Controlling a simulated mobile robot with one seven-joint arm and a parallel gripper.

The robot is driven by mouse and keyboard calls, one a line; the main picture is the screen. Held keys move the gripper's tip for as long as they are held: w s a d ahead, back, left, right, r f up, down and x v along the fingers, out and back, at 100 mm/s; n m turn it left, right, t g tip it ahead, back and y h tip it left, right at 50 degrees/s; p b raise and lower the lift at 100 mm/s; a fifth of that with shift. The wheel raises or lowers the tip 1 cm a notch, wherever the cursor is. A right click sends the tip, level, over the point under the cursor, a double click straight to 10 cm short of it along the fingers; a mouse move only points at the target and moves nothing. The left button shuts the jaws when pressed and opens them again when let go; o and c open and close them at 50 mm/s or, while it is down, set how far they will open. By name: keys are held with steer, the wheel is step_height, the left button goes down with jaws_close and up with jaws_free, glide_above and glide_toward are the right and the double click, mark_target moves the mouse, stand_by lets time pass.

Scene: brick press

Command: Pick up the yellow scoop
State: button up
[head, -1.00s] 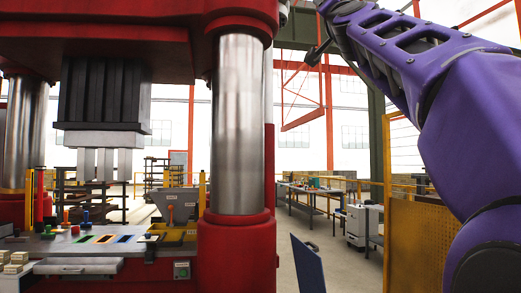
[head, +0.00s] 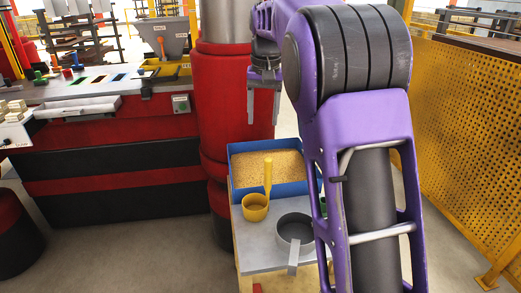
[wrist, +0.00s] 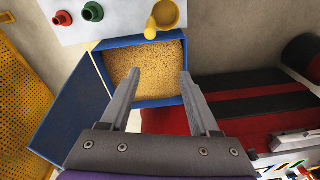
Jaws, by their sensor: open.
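The yellow scoop (head: 256,202) stands on the small grey-topped table in front of the blue bin, its handle pointing up. In the wrist view the scoop (wrist: 164,17) is at the top edge, partly cut off, beyond the fingertips. My gripper (head: 264,104) hangs above and behind the blue bin in the head view, apart from the scoop. In the wrist view my gripper (wrist: 160,77) is open and empty, its fingers spread over the bin of grainy material.
The blue bin (head: 279,146) holds tan grains. A grey round pan (head: 295,233) with a handle sits on the table (head: 258,252) beside the scoop. Red and green knobs show in the wrist view. The red press column (head: 222,100) stands close left; a yellow mesh fence (head: 462,140) is right.

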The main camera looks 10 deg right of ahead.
mark_target(269, 158)
steer(key=f, duration=0.1)
steer(key=s+d+g, duration=0.1)
steer(key=f, duration=0.1)
steer(key=shift+s+d+f, duration=0.2)
steer(key=shift+s+f, duration=0.05)
steer(key=shift+f, duration=0.1)
step_height(269, 158, down, 11)
steer(key=shift+s+r+b, duration=0.1)
steer(key=shift+b, duration=1.1)
steer(key=shift+s+a+f+b, duration=0.1)
steer(key=shift+f+b, duration=0.2)
steer(key=shift+f, duration=1.25)
steer(key=shift+s+a+f+b, duration=0.1)
steer(key=shift+f+b, duration=0.15)
steer(key=shift+f, duration=1.3)
jaws_close()
